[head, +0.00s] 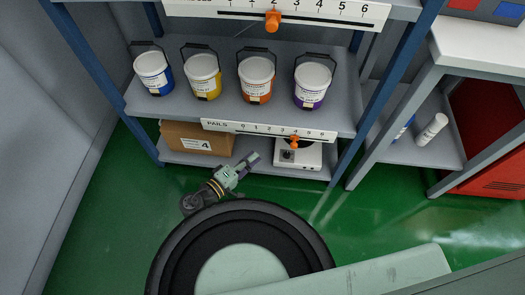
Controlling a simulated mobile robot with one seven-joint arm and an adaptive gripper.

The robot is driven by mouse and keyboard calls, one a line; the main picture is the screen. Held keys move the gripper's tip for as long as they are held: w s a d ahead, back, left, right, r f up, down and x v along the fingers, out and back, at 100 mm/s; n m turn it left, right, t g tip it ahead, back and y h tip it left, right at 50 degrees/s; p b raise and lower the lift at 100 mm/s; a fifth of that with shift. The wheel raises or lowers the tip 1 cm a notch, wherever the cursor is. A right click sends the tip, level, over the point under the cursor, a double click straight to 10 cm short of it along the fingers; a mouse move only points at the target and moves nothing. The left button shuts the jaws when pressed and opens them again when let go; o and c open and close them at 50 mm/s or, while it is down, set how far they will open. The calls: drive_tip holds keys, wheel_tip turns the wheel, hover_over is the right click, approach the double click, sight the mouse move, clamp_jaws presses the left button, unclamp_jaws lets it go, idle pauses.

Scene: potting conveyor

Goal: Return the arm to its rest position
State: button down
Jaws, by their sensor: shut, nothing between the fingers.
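My gripper (251,159) is small in the head view, at the end of my green-grey wrist with its yellow bands. It points up and to the right, toward the lower shelf. It is shut and holds nothing. It appears in front of the low shelf, between a cardboard box (190,137) marked 4 and a white device (299,155). I cannot tell its exact distance from the shelf. Part of my arm is hidden behind the large dark ring of my own body.
A shelf rack (340,117) holds several lidded pails, with blue (153,76), yellow (203,76), orange (257,80) and purple (312,84) bodies. A white bench (480,45) and a red cabinet (485,120) stand at right. Green floor (105,210) is clear at left.

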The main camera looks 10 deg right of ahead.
drive_tip(key=shift+v, duration=1)
drive_tip(key=shift+a, duration=0.1)
